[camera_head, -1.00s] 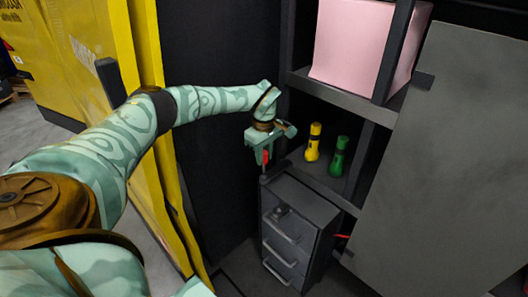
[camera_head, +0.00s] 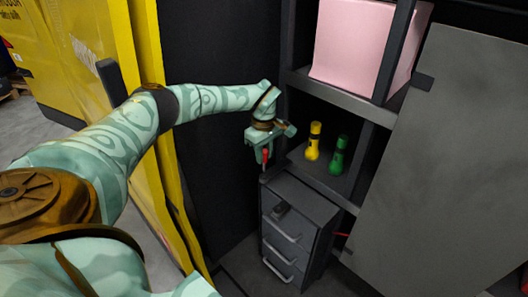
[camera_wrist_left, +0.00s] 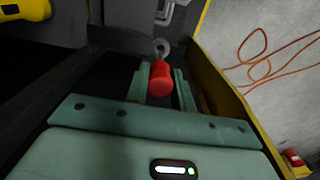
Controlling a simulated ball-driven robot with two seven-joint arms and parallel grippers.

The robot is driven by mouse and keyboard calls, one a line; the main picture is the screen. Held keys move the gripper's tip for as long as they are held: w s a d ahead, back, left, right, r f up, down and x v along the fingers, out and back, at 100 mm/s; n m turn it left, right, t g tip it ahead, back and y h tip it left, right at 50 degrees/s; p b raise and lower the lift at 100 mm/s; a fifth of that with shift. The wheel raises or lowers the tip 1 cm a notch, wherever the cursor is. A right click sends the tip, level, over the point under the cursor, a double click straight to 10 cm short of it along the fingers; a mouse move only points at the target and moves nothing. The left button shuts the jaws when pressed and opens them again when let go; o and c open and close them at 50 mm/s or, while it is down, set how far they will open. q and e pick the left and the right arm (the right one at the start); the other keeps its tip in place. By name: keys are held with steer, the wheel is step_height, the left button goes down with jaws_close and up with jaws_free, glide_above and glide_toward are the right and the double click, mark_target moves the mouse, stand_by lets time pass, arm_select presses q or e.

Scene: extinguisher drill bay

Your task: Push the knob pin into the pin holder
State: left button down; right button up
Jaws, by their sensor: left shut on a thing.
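My left gripper (camera_head: 264,151) points down above the back left corner of the dark drawer cabinet and is shut on the red knob pin (camera_head: 265,157). In the left wrist view, the pin's round red end (camera_wrist_left: 160,80) sits between my two fingers (camera_wrist_left: 161,74). A grey ring-shaped piece (camera_wrist_left: 161,47), which looks like the pin holder, shows just beyond the red end. I cannot tell whether the pin touches it or is inside it. My right gripper is not in view.
A yellow flashlight (camera_head: 314,141) and a green flashlight (camera_head: 338,155) stand on the shelf to the right. A pink box (camera_head: 352,40) is above. Yellow panels (camera_head: 118,40) stand left.

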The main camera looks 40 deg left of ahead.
mark_target(264, 169)
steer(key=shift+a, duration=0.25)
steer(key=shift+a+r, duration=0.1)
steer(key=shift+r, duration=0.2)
arm_select(q)
steer(key=shift+f, duration=0.65)
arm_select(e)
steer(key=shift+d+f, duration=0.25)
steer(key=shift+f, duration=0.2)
